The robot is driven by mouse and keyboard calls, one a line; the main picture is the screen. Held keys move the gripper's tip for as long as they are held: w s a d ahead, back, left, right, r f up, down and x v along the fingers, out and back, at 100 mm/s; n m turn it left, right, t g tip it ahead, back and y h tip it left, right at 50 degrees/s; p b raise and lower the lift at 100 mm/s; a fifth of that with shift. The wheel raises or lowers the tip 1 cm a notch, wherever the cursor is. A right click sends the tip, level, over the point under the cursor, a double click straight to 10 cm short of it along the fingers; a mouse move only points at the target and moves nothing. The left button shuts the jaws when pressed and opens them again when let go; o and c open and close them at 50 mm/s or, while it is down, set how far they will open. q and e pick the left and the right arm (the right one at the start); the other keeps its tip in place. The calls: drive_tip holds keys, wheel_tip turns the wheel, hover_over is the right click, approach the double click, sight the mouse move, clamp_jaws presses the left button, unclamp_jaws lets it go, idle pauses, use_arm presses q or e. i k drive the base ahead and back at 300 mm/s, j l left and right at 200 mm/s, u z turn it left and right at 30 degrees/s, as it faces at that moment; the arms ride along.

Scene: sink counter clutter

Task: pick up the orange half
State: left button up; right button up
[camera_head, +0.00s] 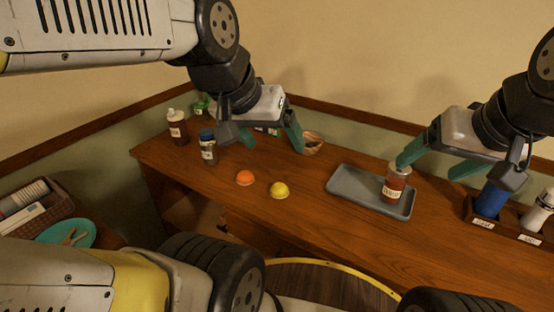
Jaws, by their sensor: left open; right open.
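The orange half (244,178) lies on the wooden counter, left of the middle, as a small orange round shape. A yellow lemon-like half (280,191) lies close to its right, slightly nearer to me. My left gripper (262,137) is open and empty, with green fingers spread. In the picture it appears above and behind the orange half, apart from it. My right gripper (440,163) is open on the right, its left finger beside the top of a red-brown jar (394,186); I cannot tell whether they touch.
The jar stands on a grey tray (343,186). A small bowl (313,146) sits behind. Bottles (208,152) (178,130) stand at the far left. A rack (478,216) with a blue container (490,201) is at right.

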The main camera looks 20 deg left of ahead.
sight(245, 178)
drive_tip(key=j+u, duration=0.15)
drive_tip(key=u, duration=0.25)
drive_tip(key=j+u, duration=0.2)
drive_tip(key=u, duration=0.2)
drive_tip(key=j+u, duration=0.15)
drive_tip(key=u, duration=0.25)
